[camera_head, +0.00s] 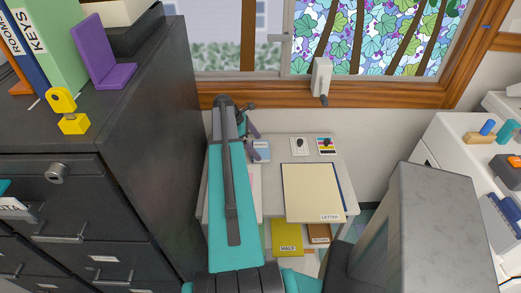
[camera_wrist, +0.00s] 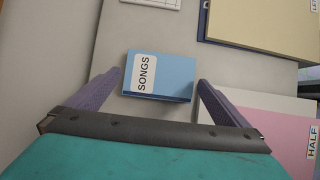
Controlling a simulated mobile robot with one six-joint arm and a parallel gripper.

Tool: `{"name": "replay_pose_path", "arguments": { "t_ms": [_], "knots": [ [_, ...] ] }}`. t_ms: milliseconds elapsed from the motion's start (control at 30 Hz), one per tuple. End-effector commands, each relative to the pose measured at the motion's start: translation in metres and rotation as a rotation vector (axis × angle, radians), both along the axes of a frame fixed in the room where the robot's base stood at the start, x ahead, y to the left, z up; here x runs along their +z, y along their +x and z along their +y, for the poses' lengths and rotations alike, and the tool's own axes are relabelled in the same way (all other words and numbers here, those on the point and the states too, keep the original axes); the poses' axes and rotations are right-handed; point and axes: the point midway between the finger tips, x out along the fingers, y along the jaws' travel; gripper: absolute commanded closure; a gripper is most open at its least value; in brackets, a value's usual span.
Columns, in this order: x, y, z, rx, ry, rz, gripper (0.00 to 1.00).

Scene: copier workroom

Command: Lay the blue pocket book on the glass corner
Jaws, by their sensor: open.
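The blue pocket book, labelled SONGS (camera_wrist: 160,76), lies flat on a pale grey tabletop (camera_wrist: 75,50). In the head view the book (camera_head: 262,153) shows just right of my gripper, partly hidden by it. My gripper (camera_wrist: 157,82) is open. In the wrist view its two purple fingers show on the left and right of the book, and nothing is held. My gripper (camera_head: 253,140) also shows in the head view over the table's back left. I cannot make out a glass corner in either view.
A cream LETTER stack (camera_head: 312,190) and a pink HALF sheet (camera_wrist: 275,130) lie near the book. Small panels (camera_head: 326,146) lie at the table's back. A dark cabinet (camera_head: 150,130) stands close on the left. A white unit (camera_head: 450,150) with small items stands right.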

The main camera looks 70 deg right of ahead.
Motion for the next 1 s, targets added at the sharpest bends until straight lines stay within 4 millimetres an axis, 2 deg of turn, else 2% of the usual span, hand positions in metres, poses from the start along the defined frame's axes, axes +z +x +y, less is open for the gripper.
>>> {"name": "replay_pose_path", "arguments": {
  "t_ms": [300,833,867,1000],
  "knots": [
    [-0.018,-0.01,-0.004,0.0,0.0,0.0,0.0],
    [-0.018,-0.009,-0.003,0.001,0.0,0.0,0.0],
    [-0.018,-0.009,-0.003,0.001,0.0,0.0,0.02],
    [-0.018,-0.009,-0.003,0.002,0.0,0.0,0.25]
  ]
}}
